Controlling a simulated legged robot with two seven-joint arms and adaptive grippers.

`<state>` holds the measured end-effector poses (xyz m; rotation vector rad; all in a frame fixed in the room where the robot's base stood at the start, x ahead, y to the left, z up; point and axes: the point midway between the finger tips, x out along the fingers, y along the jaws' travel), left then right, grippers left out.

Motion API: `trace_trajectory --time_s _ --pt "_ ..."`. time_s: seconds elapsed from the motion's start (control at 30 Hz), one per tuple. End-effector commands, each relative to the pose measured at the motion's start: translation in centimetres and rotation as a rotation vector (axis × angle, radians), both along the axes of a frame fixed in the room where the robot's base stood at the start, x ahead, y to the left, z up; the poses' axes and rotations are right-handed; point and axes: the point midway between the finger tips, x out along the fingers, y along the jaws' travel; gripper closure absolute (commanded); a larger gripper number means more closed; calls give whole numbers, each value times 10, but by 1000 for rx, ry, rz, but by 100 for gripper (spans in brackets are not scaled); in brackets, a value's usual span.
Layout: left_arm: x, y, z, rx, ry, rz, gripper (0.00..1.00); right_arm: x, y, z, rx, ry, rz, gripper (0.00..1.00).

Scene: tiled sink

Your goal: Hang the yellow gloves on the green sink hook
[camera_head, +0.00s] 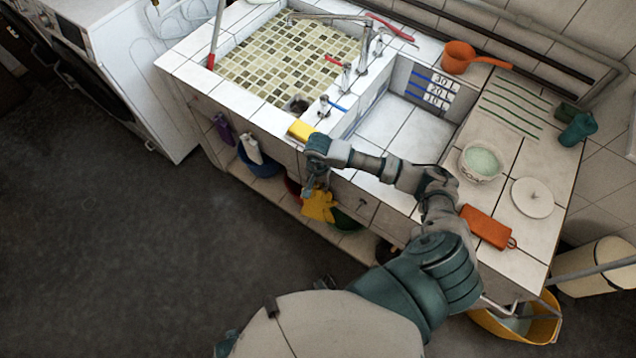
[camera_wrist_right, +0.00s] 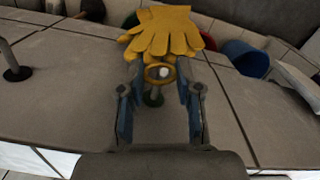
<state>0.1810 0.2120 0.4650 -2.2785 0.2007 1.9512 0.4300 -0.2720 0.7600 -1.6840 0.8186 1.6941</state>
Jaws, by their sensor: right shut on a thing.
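The yellow gloves (camera_head: 319,206) hang low at the front face of the tiled sink; they also show in the right wrist view (camera_wrist_right: 163,30). Their yellow loop (camera_wrist_right: 160,80) is between the fingertips of my right gripper (camera_wrist_right: 158,74), which is shut on it. My right gripper (camera_head: 314,178) is at the sink front, above the gloves in the head view. The green sink hook (camera_wrist_right: 153,98) stands out from the front wall. Its pale round tip shows inside the loop; how deep it passes through I cannot tell. My left gripper is not in view.
A dark hook (camera_wrist_right: 17,73) is on the same wall, to the left in the wrist view. A yellow sponge (camera_head: 300,131) lies on the rim above. A blue bowl (camera_wrist_right: 246,57) and other basins sit on the shelf below. The floor at left is clear.

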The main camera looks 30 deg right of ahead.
Motion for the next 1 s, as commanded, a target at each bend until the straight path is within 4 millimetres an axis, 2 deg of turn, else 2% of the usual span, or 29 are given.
trace_trajectory --time_s 0.33,0.37,0.47,0.8,0.87,1.0 --pt "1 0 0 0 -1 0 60 -1 0 -2 -3 4 -1 100" --pt "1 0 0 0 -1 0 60 -1 0 -2 -3 4 0 61" --pt "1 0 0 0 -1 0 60 -1 0 -2 -2 4 0 37" --pt "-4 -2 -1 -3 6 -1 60 -1 -1 1 -2 1 -1 37" --pt "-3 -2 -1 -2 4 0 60 0 -1 6 -2 0 -1 37" --pt "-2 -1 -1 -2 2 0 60 1 -1 30 -3 -2 1 37"
